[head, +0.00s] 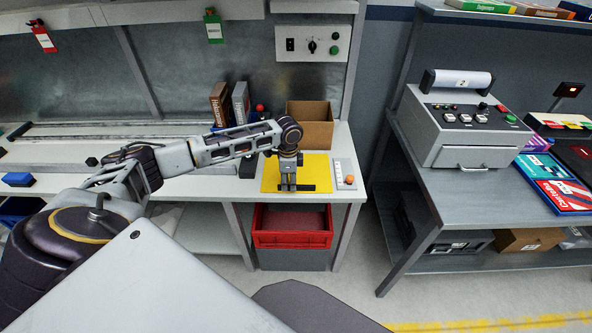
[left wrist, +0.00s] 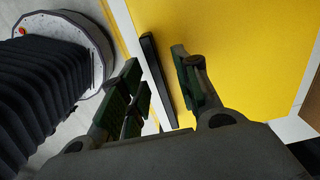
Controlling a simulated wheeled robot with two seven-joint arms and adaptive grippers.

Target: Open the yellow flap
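The yellow flap (head: 318,170) lies flat and shut on the white worktop, near its right end. It also fills the upper part of the left wrist view (left wrist: 245,55). A black bar handle (head: 305,188) runs along the flap's front edge. My left gripper (head: 288,186) points down over the front of the flap, at the handle. In the left wrist view its fingers are apart, and the handle (left wrist: 156,70) shows between them, nearer the right finger. I cannot tell whether a finger touches it. The gripper hides part of the handle in the head view. My right gripper is not in view.
A cardboard box (head: 310,125) stands right behind the flap. A white panel with an orange knob (head: 345,174) is just to its right. A red crate (head: 292,227) sits below the worktop. A grey bench with a control box (head: 463,128) stands to the right across a gap.

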